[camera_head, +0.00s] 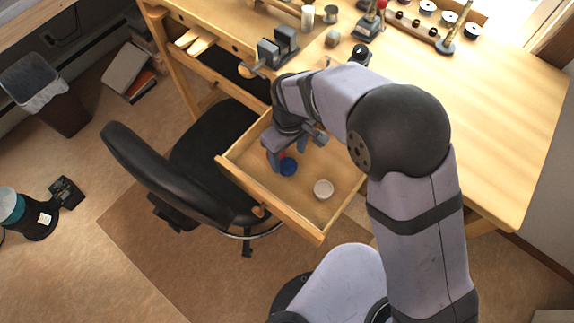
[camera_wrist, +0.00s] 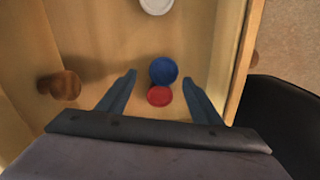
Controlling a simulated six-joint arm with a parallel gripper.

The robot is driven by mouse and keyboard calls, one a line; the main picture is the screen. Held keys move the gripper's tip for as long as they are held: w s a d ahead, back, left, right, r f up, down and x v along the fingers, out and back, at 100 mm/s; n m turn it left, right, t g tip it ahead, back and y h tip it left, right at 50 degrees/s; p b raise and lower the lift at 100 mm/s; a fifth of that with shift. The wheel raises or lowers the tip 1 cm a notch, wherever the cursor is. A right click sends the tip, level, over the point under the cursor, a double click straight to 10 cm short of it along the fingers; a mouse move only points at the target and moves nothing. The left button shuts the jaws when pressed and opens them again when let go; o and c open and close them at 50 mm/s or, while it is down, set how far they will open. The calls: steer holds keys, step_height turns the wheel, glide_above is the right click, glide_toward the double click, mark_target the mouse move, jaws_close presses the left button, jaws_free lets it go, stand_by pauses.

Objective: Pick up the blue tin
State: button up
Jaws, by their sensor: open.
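The blue tin (camera_head: 288,166) is a small round tin inside the open wooden drawer (camera_head: 335,211). In the wrist view the blue tin (camera_wrist: 163,70) lies just ahead of my fingertips, near the middle of the gap. A red round tin (camera_wrist: 159,95) lies right next to it, closer to my gripper and between the fingers. My gripper (camera_wrist: 160,82) is open and empty, pointing down into the drawer. In the head view my gripper (camera_head: 293,146) partly hides the red tin. I cannot tell how high the fingertips are above the drawer floor.
A white round tin (camera_head: 323,188) lies farther along in the drawer. The drawer walls rise around the tins, with a wooden knob (camera_wrist: 60,86) in the wrist view. A black chair (camera_head: 190,165) stands close by the drawer. The workbench (camera_head: 480,120) holds a vise (camera_head: 278,48).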

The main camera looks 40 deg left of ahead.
mark_target(288, 165)
steer(key=f, duration=0.1)
steer(key=f+p, duration=0.1)
steer(key=f, duration=0.1)
steer(key=shift+s+d+f, duration=0.1)
steer(key=shift+s+d, duration=0.1)
steer(key=shift+s, duration=0.2)
steer(key=shift+f, duration=0.65)
steer(key=c, duration=1.1)
steer(key=shift+r, duration=0.1)
steer(key=shift+c, duration=0.2)
